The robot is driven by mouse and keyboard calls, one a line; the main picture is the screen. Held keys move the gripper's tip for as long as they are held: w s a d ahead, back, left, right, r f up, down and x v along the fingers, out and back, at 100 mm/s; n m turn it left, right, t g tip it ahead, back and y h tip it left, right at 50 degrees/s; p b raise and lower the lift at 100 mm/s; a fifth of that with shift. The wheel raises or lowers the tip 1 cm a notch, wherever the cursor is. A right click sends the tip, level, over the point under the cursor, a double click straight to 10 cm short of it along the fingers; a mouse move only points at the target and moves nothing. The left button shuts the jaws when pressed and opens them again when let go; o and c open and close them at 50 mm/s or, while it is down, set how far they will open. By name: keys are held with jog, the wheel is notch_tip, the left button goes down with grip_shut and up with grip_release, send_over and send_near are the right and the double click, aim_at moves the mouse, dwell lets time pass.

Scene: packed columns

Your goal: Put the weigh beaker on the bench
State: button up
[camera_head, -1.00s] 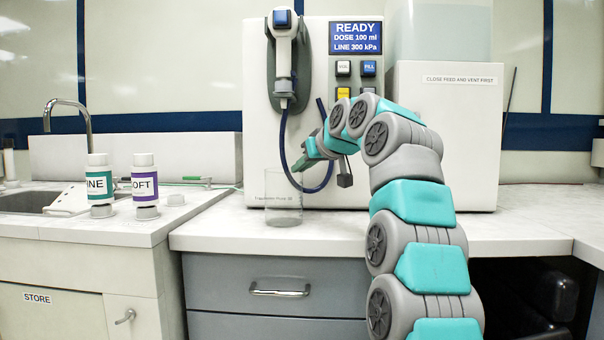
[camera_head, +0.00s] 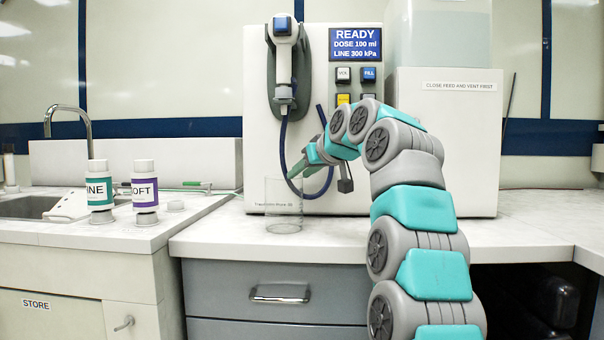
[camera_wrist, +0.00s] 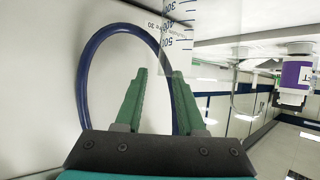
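The weigh beaker (camera_head: 284,212) is a clear, graduated glass. It stands upright on the white bench (camera_head: 228,243), in front of the dispensing machine. In the wrist view its marked wall (camera_wrist: 178,28) shows at the top, beyond my fingertips. My gripper (camera_head: 298,170) is beside the beaker's upper rim in the head view, partly hidden by my arm. In the wrist view my gripper (camera_wrist: 159,74) has two green fingers with a gap between them and nothing in it. Contact with the beaker cannot be told.
A blue hose (camera_wrist: 88,75) loops close behind my fingers. The machine (camera_head: 258,130) and its nozzle stand behind the beaker. Two labelled bottles (camera_head: 100,190) (camera_head: 145,188) stand on the left counter by the sink. The bench right of my arm is clear.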

jog(key=v, duration=1.2)
jog(key=s+d+f+m+g+h, duration=0.1)
jog(key=s+f+g, duration=0.1)
jog(key=s+f, duration=0.5)
jog(key=s+d+f+m+g+h, duration=0.1)
jog(key=s+f+g+h, duration=0.15)
jog(key=f, duration=0.85)
jog(key=s+d+f+m+g, duration=0.1)
jog(key=s+f+g, duration=0.1)
jog(key=s+f, duration=0.55)
jog(key=s+d+f+m+g+h, duration=0.1)
jog(key=s+d+f+g, duration=0.2)
jog(key=s+f, duration=0.9)
jog(key=s+d+f+m+g+h, duration=0.2)
jog(key=s+d+f, duration=0.4)
jog(key=s+f, duration=0.7)
jog(key=s+g, duration=0.1)
jog(key=s, duration=0.2)
jog(key=shift+f+b, duration=0.25)
jog(key=shift+b, duration=0.15)
